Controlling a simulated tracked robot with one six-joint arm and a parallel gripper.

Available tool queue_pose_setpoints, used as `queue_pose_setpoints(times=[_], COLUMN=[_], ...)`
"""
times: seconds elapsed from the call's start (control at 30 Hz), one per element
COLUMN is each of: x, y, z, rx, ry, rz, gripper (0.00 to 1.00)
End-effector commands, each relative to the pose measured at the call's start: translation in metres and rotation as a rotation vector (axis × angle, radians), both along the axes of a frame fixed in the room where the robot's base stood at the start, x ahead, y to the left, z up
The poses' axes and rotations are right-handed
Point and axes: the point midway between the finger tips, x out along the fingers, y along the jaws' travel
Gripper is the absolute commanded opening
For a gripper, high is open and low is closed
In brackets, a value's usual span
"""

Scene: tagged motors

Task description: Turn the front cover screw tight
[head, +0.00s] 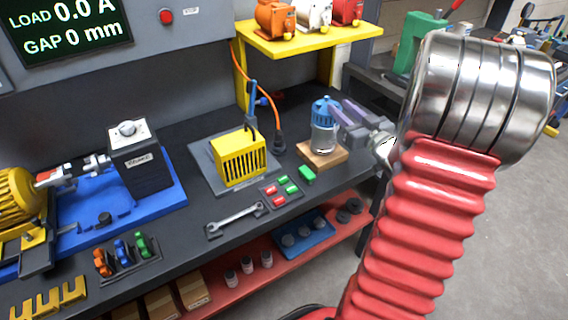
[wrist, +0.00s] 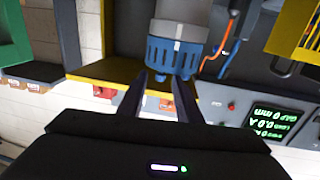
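A small motor with a blue ribbed cap and a silver body (head: 324,138) stands upright on a wooden block (head: 320,155) on the dark bench. In the wrist view its blue cap (wrist: 174,56) hangs upside down, just beyond my fingertips. My gripper (head: 343,114) reaches in from the right, its fingers pointing at the motor's cap. In the wrist view my gripper (wrist: 161,77) has its two fingers apart with nothing seen held between them. I cannot tell whether they touch the cap. I cannot make out the front cover screw in either view.
A yellow slotted box (head: 240,160) stands left of the motor, with an orange cable behind it. A wrench (head: 235,220) and a tray of red and green blocks (head: 281,191) lie in front. A yellow shelf (head: 312,40) with several motors stands behind.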

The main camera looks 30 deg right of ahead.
Motion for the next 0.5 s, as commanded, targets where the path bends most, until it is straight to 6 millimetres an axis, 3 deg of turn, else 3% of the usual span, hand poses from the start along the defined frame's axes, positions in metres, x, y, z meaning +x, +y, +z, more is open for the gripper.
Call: queue_pose_setpoints(times=[0.5], x=[-0.072], y=[0.006], z=[0.001], rx=[-0.001], ry=[0.000], rz=[-0.004], gripper=[0.32])
